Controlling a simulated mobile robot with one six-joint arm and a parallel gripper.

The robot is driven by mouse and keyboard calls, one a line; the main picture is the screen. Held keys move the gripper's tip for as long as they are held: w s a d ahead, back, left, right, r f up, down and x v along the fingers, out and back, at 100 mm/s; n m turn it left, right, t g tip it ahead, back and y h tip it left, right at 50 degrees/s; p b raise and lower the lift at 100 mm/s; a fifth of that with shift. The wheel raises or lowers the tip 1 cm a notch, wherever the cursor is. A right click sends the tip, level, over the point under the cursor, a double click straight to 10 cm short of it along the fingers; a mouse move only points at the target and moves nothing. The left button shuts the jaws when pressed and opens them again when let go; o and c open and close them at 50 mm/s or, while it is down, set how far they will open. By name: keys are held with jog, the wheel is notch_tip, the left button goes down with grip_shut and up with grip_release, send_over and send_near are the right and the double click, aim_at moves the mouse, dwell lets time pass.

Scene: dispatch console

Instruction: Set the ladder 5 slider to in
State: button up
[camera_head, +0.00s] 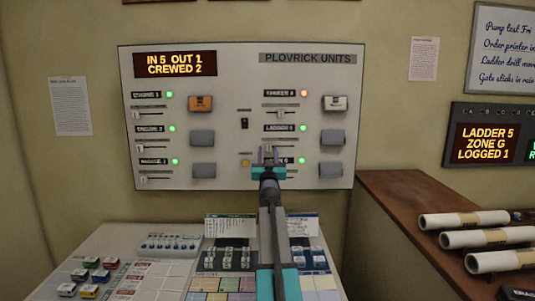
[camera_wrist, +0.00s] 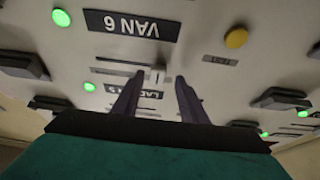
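The ladder 5 slider sits under its label (camera_head: 279,128) on the grey units panel (camera_head: 226,90). In the wrist view, which is upside down, its pale knob (camera_wrist: 157,75) is at the right end of the visible slot, so toward the left on the panel. My gripper (camera_head: 268,153) reaches up to the panel just below this slider. In the wrist view my gripper (camera_wrist: 158,82) is open, with one dark finger on each side of the knob. I cannot tell whether they touch it. The fingers partly cover the ladder label (camera_wrist: 130,91). A green light (camera_head: 301,128) glows beside ladder 5.
The van 6 label (camera_wrist: 131,25) and a yellow button (camera_wrist: 236,38) are close to the fingers. Grey blocks (camera_head: 331,137) stick out to the right. The display (camera_head: 168,64) reads "IN 5 OUT 1 CREWED 2". A desk (camera_head: 107,246) with small items stands below.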

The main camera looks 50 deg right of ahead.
jog(key=b+v, duration=0.4)
jog(key=v, duration=0.9)
jog(key=shift+a, duration=0.1)
dwell(0.5)
